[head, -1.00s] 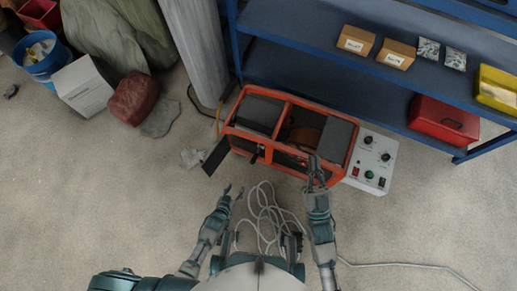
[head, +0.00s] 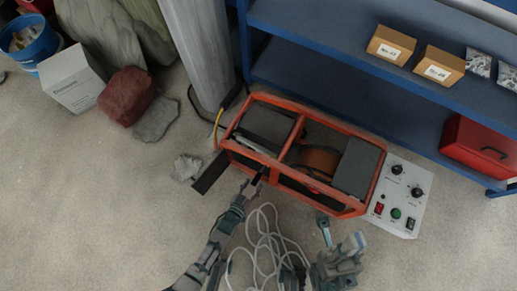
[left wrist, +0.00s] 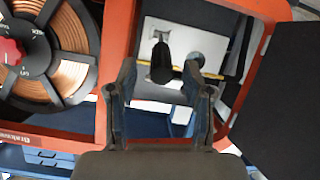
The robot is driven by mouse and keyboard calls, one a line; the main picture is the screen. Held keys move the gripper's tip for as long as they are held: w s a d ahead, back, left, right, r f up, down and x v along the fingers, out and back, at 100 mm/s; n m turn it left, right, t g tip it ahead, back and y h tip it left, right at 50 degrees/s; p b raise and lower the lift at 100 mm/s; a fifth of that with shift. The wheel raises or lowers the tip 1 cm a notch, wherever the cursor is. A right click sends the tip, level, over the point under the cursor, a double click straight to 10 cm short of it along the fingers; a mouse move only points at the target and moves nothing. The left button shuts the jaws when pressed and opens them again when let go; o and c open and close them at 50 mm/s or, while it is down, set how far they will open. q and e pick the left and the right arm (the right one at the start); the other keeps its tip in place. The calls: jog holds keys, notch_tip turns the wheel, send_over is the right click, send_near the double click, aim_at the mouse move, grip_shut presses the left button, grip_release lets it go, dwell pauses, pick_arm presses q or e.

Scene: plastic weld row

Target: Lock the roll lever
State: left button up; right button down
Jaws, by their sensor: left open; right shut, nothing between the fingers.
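The orange-framed machine (head: 250,152) stands on the floor, with a dark flap open at its left end. In the left wrist view, a black lever (left wrist: 160,60), apparently the roll lever, stands upright at a slot in a pale plate inside the frame. My left gripper (left wrist: 160,78) is open, with one finger on each side of the lever in that picture; contact cannot be told. In the head view my left gripper (head: 251,186) is at the machine's front, and the lever is hard to make out. My right gripper (head: 324,232) is shut and empty, in front of the machine.
A copper coil with a red knob (left wrist: 9,52) is left in the left wrist view; the dark flap (left wrist: 282,100) is right. A control box (head: 402,195) adjoins the machine. White cables (head: 268,240) lie between my arms. A blue shelf (head: 345,85) stands behind.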

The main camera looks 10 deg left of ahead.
aim_at(256, 179)
pick_arm(q)
jog(key=w+f, duration=0.1)
jog(key=w+f+b, duration=0.1)
jog(key=w, duration=0.1)
jog(key=shift+d, duration=0.2)
jog(key=shift+w+d+r+b, duration=0.15)
jog(key=shift+w+b, duration=0.05)
jog(key=shift+b, duration=0.1)
jog(key=shift+w+d+r, duration=0.1)
jog(key=shift+d+r, duration=0.05)
jog(key=shift+d, duration=0.15)
jog(key=shift+a, duration=0.25)
grip_shut()
